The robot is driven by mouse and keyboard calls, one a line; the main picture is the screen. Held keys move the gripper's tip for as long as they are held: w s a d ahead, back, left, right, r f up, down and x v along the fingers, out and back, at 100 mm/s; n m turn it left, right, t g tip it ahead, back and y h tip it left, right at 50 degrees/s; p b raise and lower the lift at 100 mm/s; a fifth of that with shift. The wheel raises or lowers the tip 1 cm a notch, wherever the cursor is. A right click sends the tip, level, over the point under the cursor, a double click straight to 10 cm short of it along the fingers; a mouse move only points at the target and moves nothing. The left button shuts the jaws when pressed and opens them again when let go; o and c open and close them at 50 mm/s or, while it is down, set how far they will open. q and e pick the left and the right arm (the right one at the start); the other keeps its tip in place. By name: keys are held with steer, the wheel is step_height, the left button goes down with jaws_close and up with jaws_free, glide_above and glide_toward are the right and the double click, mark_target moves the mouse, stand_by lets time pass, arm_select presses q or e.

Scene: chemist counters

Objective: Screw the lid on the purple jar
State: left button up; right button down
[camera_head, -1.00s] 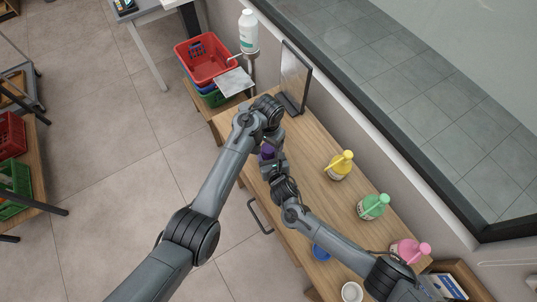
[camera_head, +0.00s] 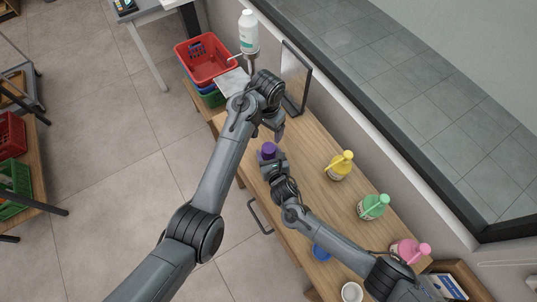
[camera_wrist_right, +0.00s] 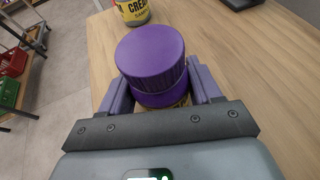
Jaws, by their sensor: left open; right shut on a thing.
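The purple jar (camera_head: 267,150) stands near the left edge of the wooden counter in the head view. In the right wrist view, the purple lid (camera_wrist_right: 150,52) sits on top of the jar, above a purple band and a partly hidden label; I cannot tell how tightly it is on. My right gripper (camera_wrist_right: 160,92) is shut around the jar below the lid, one finger on each side. My left gripper (camera_head: 279,136) is open and empty, just beyond the jar and apart from the lid. Its fingers are small and partly hidden by the wrist.
A blue-topped object (camera_head: 320,253) is partly behind my right arm. A dark-framed panel (camera_head: 294,78) stands at the far end.

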steer(key=shift+c, duration=0.7)
jaws_free()
arm_select(q)
steer(key=shift+r+p, duration=0.5)
arm_select(e)
steer(key=v, duration=1.1)
steer(key=shift+f, duration=0.15)
